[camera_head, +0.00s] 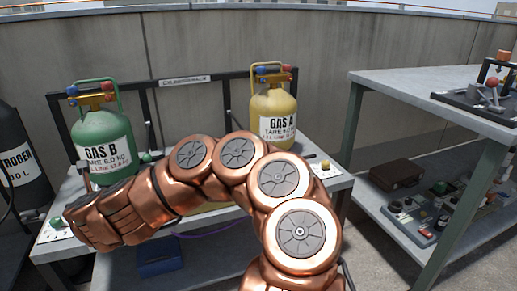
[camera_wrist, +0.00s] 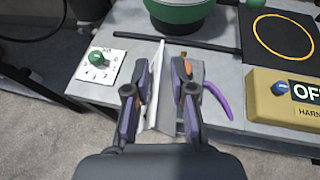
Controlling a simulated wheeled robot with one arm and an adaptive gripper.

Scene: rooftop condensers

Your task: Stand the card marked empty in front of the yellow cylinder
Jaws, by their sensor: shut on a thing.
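The yellow cylinder (camera_head: 272,108), labelled GAS A, stands at the back right of the grey bench in the head view. The green cylinder (camera_head: 101,140), labelled GAS B, stands at the back left; its base (camera_wrist: 180,14) shows at the top of the wrist view. My gripper (camera_wrist: 159,84) is shut on a pale folded card (camera_wrist: 156,112), held upright between its fingers near the bench's front edge, in front of the green cylinder. No writing on the card can be read. My arm hides the gripper and card in the head view.
A white plate with a green knob (camera_wrist: 98,59) lies left of the card. A purple curved piece (camera_wrist: 217,100), a yellow box (camera_wrist: 284,103) and a black pad with a yellow ring (camera_wrist: 256,27) lie to the right. A second table (camera_head: 400,80) stands at right.

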